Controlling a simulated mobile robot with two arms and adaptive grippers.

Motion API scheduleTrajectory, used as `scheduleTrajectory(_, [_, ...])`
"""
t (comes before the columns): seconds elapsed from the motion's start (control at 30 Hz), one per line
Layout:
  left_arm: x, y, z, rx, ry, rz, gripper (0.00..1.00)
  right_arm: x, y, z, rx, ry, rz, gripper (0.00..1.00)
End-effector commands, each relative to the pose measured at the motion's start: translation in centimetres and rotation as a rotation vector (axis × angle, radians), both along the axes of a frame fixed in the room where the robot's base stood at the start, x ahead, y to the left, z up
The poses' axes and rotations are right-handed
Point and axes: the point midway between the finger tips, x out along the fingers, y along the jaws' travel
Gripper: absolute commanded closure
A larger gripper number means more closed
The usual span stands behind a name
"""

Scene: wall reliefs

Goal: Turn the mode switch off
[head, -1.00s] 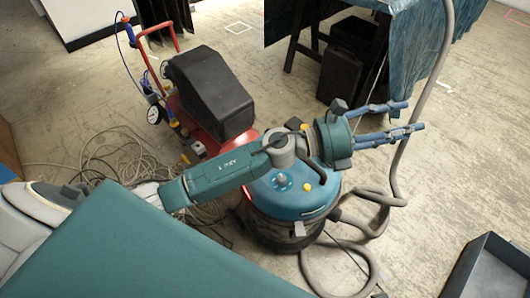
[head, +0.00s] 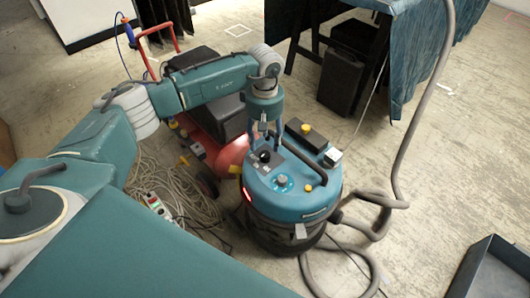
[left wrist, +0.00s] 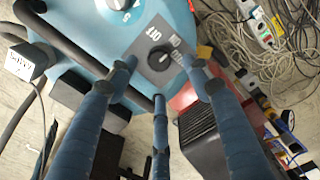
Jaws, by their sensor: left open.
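The blue shop vacuum (head: 318,200) stands on the floor, with a grey label panel on its lid. The mode switch is a small black rotary knob (head: 264,156) on that panel. It also shows in the left wrist view (left wrist: 160,59), beside printed marks too small to read surely. My left gripper (head: 264,138) points down just above the knob. In the left wrist view its three blue fingers (left wrist: 160,78) are spread and empty, two of them on either side of the knob. Contact with it cannot be told. My right gripper is not in view.
A white dial (head: 283,181) sits on the lid near the switch. A grey hose (head: 402,140) rises at the right. A red compressor (head: 222,150) stands behind left, with loose cables (head: 180,190) on the floor. A dark tray (head: 492,268) lies front right.

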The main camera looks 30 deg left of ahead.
Motion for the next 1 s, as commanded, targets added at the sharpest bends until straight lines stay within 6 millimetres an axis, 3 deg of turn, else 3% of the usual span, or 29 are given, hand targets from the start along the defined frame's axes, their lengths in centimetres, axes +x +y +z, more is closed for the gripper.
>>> scheduleTrajectory(0.1, [-0.1, -0.1, -2.6, -0.002, 0.003, 0.001, 0.50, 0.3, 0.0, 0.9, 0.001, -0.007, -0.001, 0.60])
scheduleTrajectory(0.3, [0.0, -0.1, -5.4, -0.003, 0.001, 0.001, 0.50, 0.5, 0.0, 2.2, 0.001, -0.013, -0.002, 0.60])
scheduleTrajectory(0.73, [0.0, -0.1, -6.4, -0.003, -0.001, 0.000, 0.50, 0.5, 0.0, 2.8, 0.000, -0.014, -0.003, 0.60])
scheduleTrajectory(0.97, [0.0, -0.1, -6.4, -0.003, -0.001, 0.000, 0.94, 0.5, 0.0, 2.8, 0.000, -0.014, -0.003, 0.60])
scheduleTrajectory(1.0, [0.0, -0.1, -6.4, -0.004, -0.001, 0.000, 0.96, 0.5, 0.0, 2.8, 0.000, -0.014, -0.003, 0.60])
